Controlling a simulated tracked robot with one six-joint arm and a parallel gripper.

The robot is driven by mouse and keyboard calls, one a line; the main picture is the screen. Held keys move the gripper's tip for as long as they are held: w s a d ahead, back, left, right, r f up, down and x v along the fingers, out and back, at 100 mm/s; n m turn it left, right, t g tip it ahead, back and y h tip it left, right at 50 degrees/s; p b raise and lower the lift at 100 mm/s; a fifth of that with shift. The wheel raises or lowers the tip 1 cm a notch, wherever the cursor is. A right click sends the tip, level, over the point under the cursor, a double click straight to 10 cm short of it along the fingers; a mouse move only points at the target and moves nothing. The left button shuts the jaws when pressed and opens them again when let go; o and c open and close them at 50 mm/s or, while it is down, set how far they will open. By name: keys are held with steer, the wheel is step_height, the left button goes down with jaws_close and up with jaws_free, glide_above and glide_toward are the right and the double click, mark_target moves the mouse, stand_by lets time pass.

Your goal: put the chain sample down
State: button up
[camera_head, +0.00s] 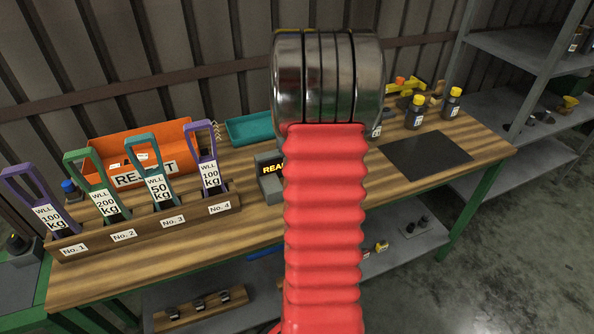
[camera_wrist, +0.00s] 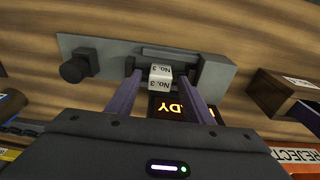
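In the wrist view my gripper (camera_wrist: 162,80) reaches down over a grey fixture with a dark round knob (camera_wrist: 215,72). Its two purple-grey fingers stand apart, one on each side of a small white block marked No. 3 (camera_wrist: 160,76), which is probably the tag of the chain sample. A narrow gap shows between the block and each finger. I cannot make out chain links. The block appears to sit at the fixture's middle, but contact is hard to judge. In the head view my arm hides the gripper and the sample.
The READY display (camera_head: 272,169) stands on the bench (camera_head: 180,260). Left are a numbered rack (camera_head: 145,228) with several WLL-labelled handles and an orange REJECT bin (camera_head: 130,150). Right are a dark mat (camera_head: 427,155) and yellow-capped bottles (camera_head: 415,112). A teal tray (camera_head: 250,129) lies behind.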

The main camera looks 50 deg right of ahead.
step_height(320, 180, up, 12)
steer(key=s, duration=0.1)
steer(key=shift+a, duration=0.35)
stand_by(0.4)
steer(key=shift+s, duration=0.15)
stand_by(0.5)
steer(key=w+a+r+n+t, duration=0.1)
steer(key=w+a+r+n, duration=0.15)
steer(key=a, duration=0.95)
steer(key=w+a+r+n+t, duration=0.1)
steer(key=a+r, duration=0.3)
steer(key=a, duration=0.7)
steer(key=s+a+n+t, duration=0.1)
steer(key=s+a, duration=0.3)
steer(key=a, duration=0.5)
steer(key=s+a+f+n+t, duration=0.1)
steer(key=s+a, duration=0.4)
steer(key=a, duration=0.5)
steer(key=shift+s+f+n+y, duration=0.25)
steer(key=shift+f+n+y, duration=0.05)
steer(key=shift+n, duration=0.05)
